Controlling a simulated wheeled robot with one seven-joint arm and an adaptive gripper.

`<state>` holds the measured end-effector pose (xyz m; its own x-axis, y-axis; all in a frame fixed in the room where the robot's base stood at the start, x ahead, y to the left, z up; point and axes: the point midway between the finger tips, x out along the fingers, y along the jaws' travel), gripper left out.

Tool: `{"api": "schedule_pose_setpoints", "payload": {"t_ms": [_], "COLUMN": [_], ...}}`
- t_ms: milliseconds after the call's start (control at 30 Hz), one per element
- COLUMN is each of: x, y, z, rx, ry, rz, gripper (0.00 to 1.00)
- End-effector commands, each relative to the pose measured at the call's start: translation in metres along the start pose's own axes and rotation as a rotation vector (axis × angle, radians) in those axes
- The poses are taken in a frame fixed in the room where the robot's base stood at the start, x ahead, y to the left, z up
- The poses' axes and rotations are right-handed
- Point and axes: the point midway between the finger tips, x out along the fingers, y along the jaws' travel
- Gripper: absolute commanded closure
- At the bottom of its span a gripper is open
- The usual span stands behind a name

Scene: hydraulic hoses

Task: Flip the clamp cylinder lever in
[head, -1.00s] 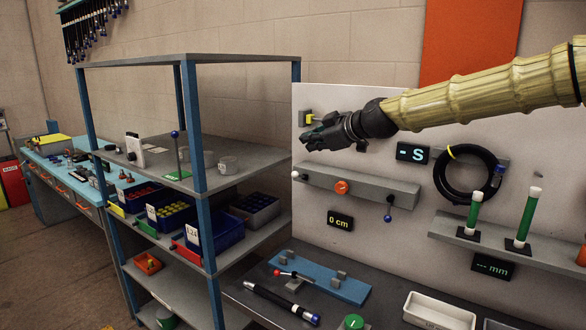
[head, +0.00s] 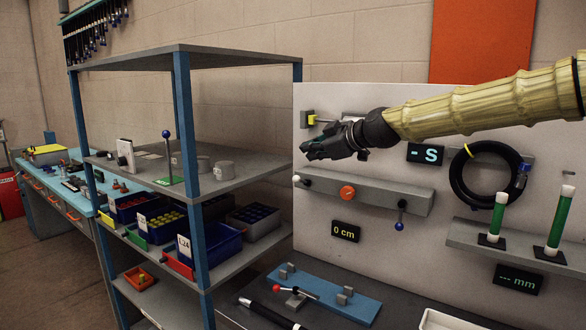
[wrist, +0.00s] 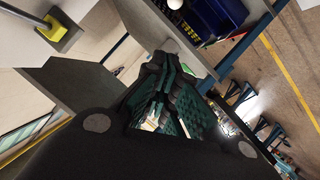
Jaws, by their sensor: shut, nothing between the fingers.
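My gripper (head: 308,150) is shut and empty, in front of the white panel's upper left; its dark green fingers are together in the wrist view (wrist: 170,95). Below it, a grey rail (head: 370,196) carries an orange knob (head: 347,192) and, at its right, a lever with a blue ball (head: 399,226) hanging down. On the bench, a lever with a red ball (head: 277,288) lies low beside a blue plate (head: 335,301). Another blue-ball lever (head: 166,134) stands upright on the shelf. I cannot tell which is the clamp cylinder lever. My gripper touches none of them.
A yellow-tipped bracket (head: 310,119) is on the panel by my gripper, also in the wrist view (wrist: 50,28). A shelf rack (head: 255,168) with bins stands left. A coiled hose (head: 462,185) and green cylinders (head: 560,220) are on the right.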

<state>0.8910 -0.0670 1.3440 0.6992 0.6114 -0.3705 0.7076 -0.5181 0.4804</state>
Motion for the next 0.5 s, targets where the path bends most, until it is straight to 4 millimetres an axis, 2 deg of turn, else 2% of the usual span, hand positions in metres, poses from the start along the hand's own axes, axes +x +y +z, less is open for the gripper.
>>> {"api": "schedule_pose_setpoints", "payload": {"t_ms": [167, 500], "x": [0.009, 0.053], "y": [0.0, -0.001], "z": [0.0, -0.001], "rx": [0.001, 0.0], "ry": [-0.001, -0.001], "rz": [-0.001, -0.003], "gripper": [1.0, 1.0]}}
